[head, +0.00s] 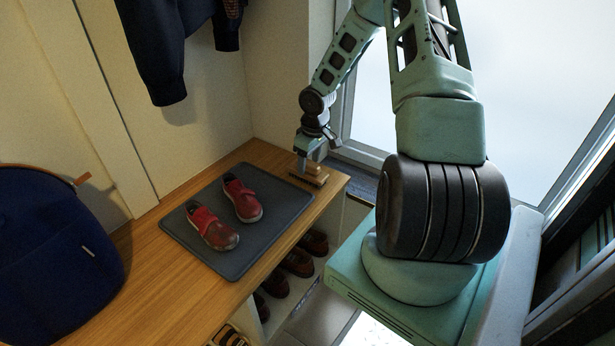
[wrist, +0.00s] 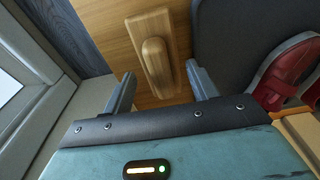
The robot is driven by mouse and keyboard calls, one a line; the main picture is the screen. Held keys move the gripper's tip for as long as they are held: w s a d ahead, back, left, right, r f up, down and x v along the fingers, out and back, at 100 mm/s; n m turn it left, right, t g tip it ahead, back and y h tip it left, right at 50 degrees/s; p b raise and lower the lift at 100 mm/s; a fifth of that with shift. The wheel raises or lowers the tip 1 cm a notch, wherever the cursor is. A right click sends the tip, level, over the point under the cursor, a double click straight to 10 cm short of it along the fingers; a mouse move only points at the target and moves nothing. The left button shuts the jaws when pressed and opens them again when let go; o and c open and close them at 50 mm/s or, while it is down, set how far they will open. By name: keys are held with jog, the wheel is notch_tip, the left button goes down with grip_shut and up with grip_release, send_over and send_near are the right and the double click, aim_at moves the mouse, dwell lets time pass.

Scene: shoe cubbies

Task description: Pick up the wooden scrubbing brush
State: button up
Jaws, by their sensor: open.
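The wooden scrubbing brush (wrist: 157,58) lies on the wooden bench top, its rounded raised grip facing up in the wrist view. In the head view the brush (head: 313,175) sits near the right end of the bench, beside the grey mat. My gripper (wrist: 160,88) is open, with one finger on each side of the brush's near end in the wrist view. In the head view my gripper (head: 304,165) is right at the brush. Whether the fingers touch the brush I cannot tell.
A grey mat (head: 232,258) holds a pair of red shoes (head: 213,228) left of the brush. A navy bag (head: 60,250) stands at the left on the bench (head: 155,272). Dark shoes (head: 297,262) sit in cubbies below. A dark jacket (head: 152,50) hangs above, and a window is at the right.

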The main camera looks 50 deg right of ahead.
aim_at(308, 163)
jog(key=f, duration=0.2)
jog(key=f+b, duration=0.1)
jog(key=f, duration=0.1)
jog(key=shift+w, duration=0.4)
jog(key=c, duration=0.9)
jog(key=shift+r, duration=0.1)
notch_tip(308, 163, up, 10)
jog(key=p, duration=0.4)
